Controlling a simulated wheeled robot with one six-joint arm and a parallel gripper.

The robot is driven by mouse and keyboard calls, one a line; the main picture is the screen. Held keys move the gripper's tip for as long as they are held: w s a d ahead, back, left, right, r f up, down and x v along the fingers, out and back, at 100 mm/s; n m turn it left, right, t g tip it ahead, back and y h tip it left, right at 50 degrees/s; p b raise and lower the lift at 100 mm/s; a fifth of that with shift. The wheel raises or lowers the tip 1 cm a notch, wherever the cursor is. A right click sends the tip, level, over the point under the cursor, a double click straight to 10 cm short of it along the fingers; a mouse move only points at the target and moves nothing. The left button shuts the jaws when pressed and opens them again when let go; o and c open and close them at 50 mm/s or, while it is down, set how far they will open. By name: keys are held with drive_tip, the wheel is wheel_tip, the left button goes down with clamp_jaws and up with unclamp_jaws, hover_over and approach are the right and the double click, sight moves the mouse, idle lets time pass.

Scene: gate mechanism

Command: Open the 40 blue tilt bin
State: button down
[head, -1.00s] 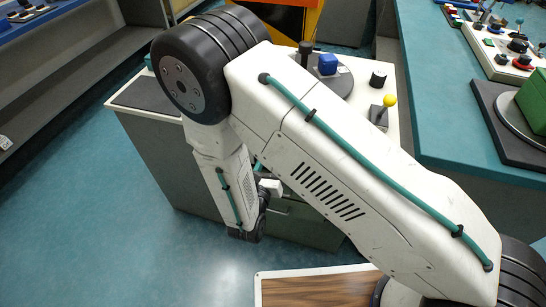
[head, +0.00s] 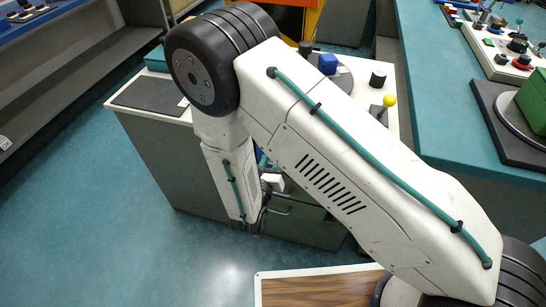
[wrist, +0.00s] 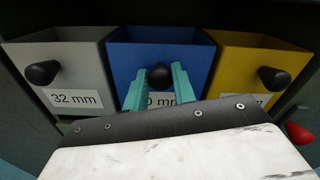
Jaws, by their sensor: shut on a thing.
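The blue tilt bin (wrist: 126,62) is in the middle of the wrist view, with a black knob (wrist: 160,74) on its front. Its white label is partly covered, and only "0 mm" reads. My gripper (wrist: 161,85) has its teal fingers on either side of this knob, shut on it. Part of the bin's inside shows above its front edge. I cannot tell how far it is tilted.
A grey bin (wrist: 60,65) labelled "32 mm" stands left of the blue one, and a yellow bin (wrist: 250,65) stands right. A red knob (wrist: 299,133) is at the lower right. In the head view, a green drawer front (head: 300,220) sits low in the cabinet.

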drive_tip(key=s+a+f, duration=0.2)
drive_tip(key=s+f, duration=0.2)
drive_tip(key=s, duration=0.1)
drive_tip(key=shift+f, duration=0.25)
idle(0.3)
drive_tip(key=shift+s, duration=0.15)
drive_tip(key=c, duration=1.1)
unclamp_jaws()
drive_tip(key=shift+c, duration=0.2)
